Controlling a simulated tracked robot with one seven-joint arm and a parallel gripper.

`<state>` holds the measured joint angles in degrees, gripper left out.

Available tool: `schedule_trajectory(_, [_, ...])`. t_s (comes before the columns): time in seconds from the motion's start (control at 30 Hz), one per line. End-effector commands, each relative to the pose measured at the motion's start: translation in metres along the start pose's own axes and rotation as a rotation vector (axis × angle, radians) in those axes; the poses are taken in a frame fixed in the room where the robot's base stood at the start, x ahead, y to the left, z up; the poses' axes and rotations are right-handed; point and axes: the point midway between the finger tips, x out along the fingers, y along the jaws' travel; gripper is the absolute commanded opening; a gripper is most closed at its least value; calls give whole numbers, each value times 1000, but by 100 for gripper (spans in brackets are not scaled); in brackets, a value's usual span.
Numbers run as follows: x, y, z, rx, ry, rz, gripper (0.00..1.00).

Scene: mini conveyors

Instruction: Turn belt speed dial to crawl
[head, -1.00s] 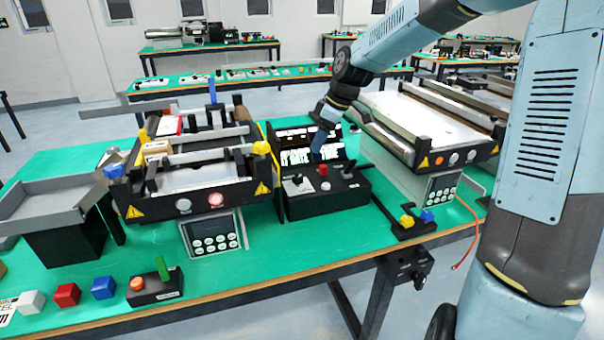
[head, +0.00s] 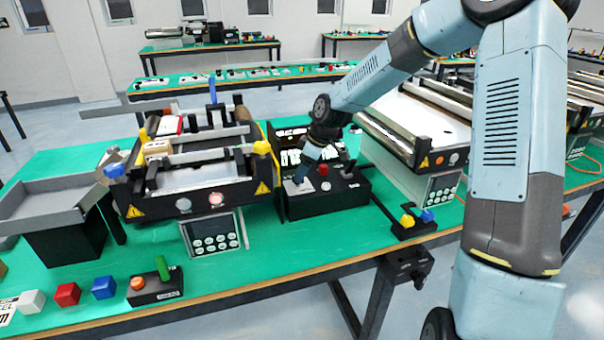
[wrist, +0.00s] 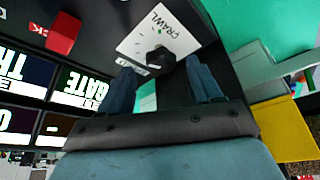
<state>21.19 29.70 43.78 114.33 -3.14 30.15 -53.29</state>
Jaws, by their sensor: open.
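The belt speed dial is a black knob (wrist: 158,60) on a white plate (wrist: 148,38) printed "CRAWL" at one edge; other print on the plate is partly hidden. The plate is on the left of the black control box (head: 325,205), where the plate (head: 297,188) shows in the head view and my gripper hides the knob. My gripper (head: 301,178) is over the dial from above. In the wrist view my gripper (wrist: 162,70) is open, its two blue fingers on either side of the knob and apart. I cannot tell whether either finger touches it.
A red button (head: 323,170) and a black lever stand on the same box, right of the dial. Lit panels (wrist: 80,88) rise behind. A conveyor (head: 205,180) stands left, another (head: 425,125) right. Green table is clear in front of the box.

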Motion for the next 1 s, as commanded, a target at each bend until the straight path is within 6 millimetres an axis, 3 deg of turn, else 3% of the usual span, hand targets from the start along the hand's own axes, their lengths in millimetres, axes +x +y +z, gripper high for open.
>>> schedule_trajectory(0.2, [15,0,0,-1,0,-1,64])
schedule_trajectory(0.5, [16,0,0,0,0,0,64])
schedule_trajectory(1.0, [16,1,1,1,0,1,17])
